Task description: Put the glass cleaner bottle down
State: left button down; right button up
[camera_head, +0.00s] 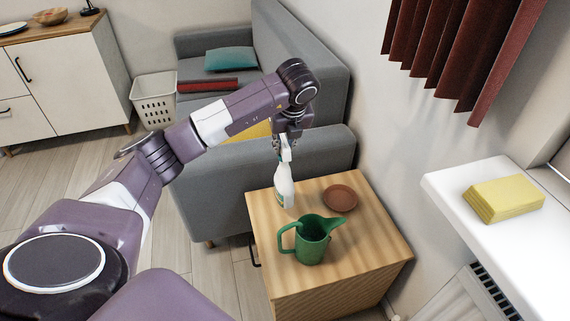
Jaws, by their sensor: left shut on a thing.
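The glass cleaner bottle (285,188) is white with a spray head and stands upright over the left back part of a wooden side cabinet (350,264). My left gripper (285,146) comes down from above and is shut on the bottle's spray head. The bottle's base is at or just above the cabinet top; I cannot tell whether it touches. My right gripper is not in view.
A green watering can (312,240) stands on the cabinet in front of the bottle, and a brown saucer (340,198) lies to its right. A grey sofa (230,188) is behind. A white windowsill (450,188) holds a yellow sponge or cloth stack (503,198).

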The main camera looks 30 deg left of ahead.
pick_arm(q)
notch_tip(320, 180, down, 6)
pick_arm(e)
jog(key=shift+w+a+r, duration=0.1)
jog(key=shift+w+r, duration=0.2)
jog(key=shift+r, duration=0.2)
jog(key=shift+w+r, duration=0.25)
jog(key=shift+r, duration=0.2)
pick_arm(q)
jog(key=shift+f+b, duration=0.1)
jog(key=shift+b, duration=0.2)
jog(key=c, duration=1.8)
grip_release()
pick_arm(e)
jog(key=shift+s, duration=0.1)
pick_arm(q)
jog(key=p+v, duration=0.1)
jog(key=v, duration=1.1)
jog(key=shift+s, duration=0.1)
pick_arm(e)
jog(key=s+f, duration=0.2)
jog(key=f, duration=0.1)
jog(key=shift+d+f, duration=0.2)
